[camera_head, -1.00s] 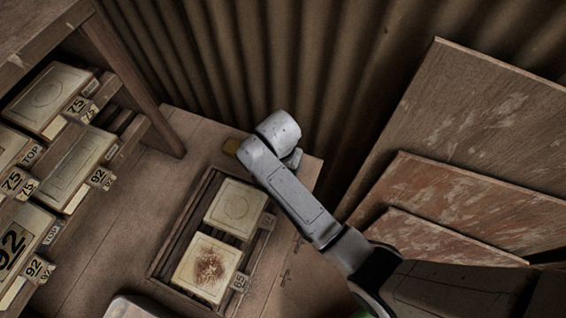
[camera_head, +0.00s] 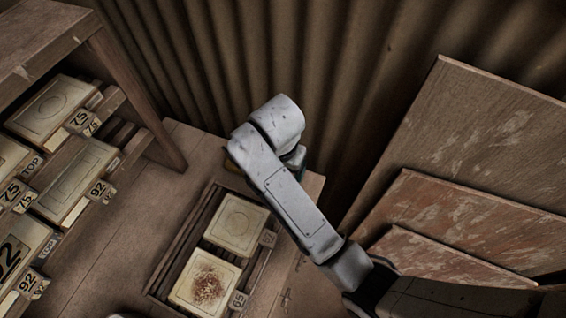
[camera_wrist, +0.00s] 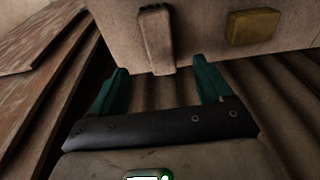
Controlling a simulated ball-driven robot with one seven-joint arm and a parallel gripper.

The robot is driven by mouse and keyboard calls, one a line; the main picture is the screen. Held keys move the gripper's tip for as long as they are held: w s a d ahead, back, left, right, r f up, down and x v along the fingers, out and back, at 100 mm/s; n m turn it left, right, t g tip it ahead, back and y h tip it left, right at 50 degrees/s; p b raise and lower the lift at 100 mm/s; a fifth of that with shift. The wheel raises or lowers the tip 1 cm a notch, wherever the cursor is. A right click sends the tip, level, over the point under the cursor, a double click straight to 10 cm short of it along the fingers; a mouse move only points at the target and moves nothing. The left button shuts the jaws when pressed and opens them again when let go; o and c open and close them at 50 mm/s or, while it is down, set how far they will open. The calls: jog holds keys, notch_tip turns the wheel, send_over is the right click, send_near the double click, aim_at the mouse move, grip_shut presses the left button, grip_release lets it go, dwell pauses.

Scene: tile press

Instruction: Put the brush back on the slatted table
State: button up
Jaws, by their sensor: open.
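My gripper (camera_wrist: 164,68) is open in the wrist view, its two teal fingers apart and empty. A small brownish, rounded block with a darker end, possibly the brush (camera_wrist: 157,40), lies at the edge of a pale wooden top. Its near end lines up between the fingertips; I cannot tell how far apart they are in depth. In the head view my arm hides the fingers, except for a bit of teal, and hides this block. A slatted frame (camera_head: 176,250) holding two pale tiles sits on the wooden table (camera_head: 110,240); I cannot tell if this is the slatted table.
A yellow-brown block (camera_wrist: 252,27) lies beside the possible brush. A rack (camera_head: 128,160) of numbered tiles stands at the left. A corrugated wall (camera_head: 215,60) is close behind the table. Large boards (camera_head: 480,135) lean at the right. Bare tabletop lies between rack and frame.

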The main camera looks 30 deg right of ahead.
jog(key=s+d+f+n, duration=0.1)
jog(key=s+d+n, duration=0.2)
jog(key=s, duration=0.4)
jog(key=s+d+f+n, duration=0.1)
jog(key=s+d+n, duration=0.2)
jog(key=s, duration=0.5)
jog(key=s+d+f+n+p, duration=0.1)
jog(key=s+d+n, duration=0.2)
jog(key=s, duration=0.4)
jog(key=shift+s+n+y, duration=0.2)
jog(key=shift+n+y, duration=0.2)
jog(key=shift+n, duration=0.1)
